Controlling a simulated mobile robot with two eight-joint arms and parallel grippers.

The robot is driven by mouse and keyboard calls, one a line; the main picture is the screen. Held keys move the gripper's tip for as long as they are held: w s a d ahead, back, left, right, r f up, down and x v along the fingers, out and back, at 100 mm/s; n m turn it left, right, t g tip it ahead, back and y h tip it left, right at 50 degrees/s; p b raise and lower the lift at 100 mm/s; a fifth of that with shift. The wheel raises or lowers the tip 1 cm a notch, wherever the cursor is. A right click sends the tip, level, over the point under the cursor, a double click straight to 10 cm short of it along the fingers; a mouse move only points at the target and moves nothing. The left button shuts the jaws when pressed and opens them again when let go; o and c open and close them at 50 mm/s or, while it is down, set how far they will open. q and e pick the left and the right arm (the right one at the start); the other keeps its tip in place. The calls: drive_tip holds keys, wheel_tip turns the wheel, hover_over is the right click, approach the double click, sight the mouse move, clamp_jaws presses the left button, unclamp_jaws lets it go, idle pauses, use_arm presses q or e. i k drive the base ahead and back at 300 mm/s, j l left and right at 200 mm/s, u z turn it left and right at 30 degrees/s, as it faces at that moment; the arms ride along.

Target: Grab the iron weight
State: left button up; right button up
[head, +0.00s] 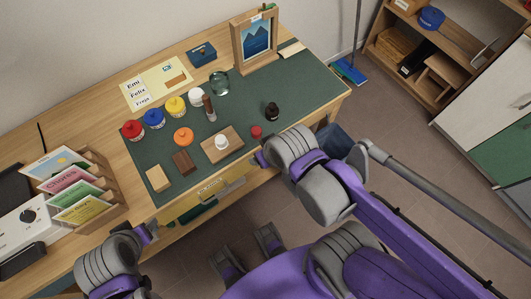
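A small dark, knobbed object (272,111), which looks like the iron weight, stands on the right part of the green desk mat (235,105). It stands apart from the other things and nothing covers it. My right arm comes in from the right, and its grey and purple links are just below the weight, over the desk's front edge. My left arm is at the lower left, by the desk's front edge. Nothing is seen touching the weight.
A small red object (256,132) lies near the weight, close to my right arm. A wooden block with a white piece (222,142), paint jars (176,107), a magnifier (219,83) and a picture frame (255,40) share the desk. A letter rack (90,190) stands at left.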

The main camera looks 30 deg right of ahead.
sight(271, 111)
drive_tip(key=i+l+z, duration=0.1)
drive_tip(key=l+z, duration=0.2)
drive_tip(key=z, duration=0.15)
drive_tip(key=i+l+z, duration=0.1)
drive_tip(key=l+z, duration=0.15)
drive_tip(key=z, duration=0.25)
drive_tip(key=k+j+z, duration=0.2)
drive_tip(key=k, duration=0.2)
